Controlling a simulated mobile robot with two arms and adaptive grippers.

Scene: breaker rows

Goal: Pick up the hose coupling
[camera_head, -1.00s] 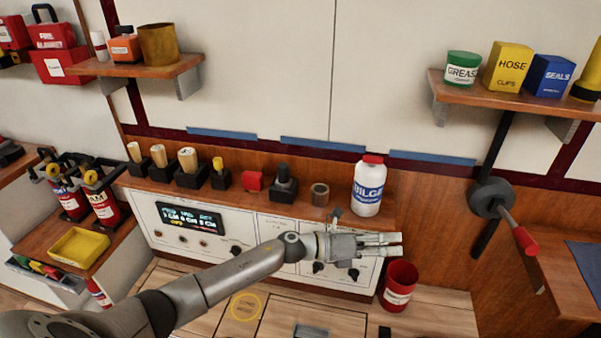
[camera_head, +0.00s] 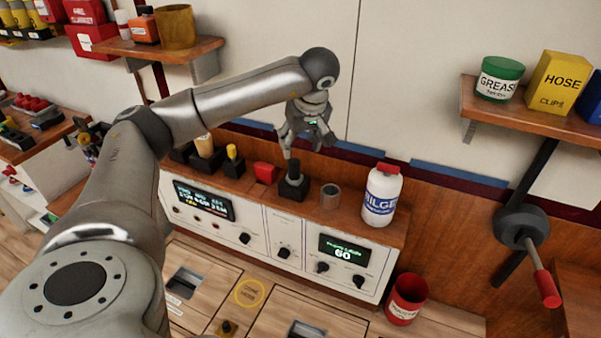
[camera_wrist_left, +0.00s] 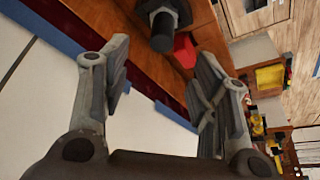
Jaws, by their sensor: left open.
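A short, hollow grey-brown cylinder, which looks like the hose coupling (camera_head: 330,195), stands upright on the wooden ledge (camera_head: 345,220) in the head view. It is between a black fitting in a square base (camera_head: 293,182) and a white bilge bottle (camera_head: 381,194). My left gripper (camera_head: 308,148) is open and empty, fingers down, above the ledge near the black fitting and apart from the cylinder. In the left wrist view the open fingers (camera_wrist_left: 160,68) frame the wall edge, with the black fitting (camera_wrist_left: 163,25) beyond them. I cannot make out the cylinder there. My right gripper is not in view.
A red block (camera_head: 265,172) and several black holders stand left on the ledge. A control panel (camera_head: 270,235) lies below, with a red cup (camera_head: 406,299) at its right. The right shelf (camera_head: 490,115) and a red-handled lever (camera_head: 535,265) are further right.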

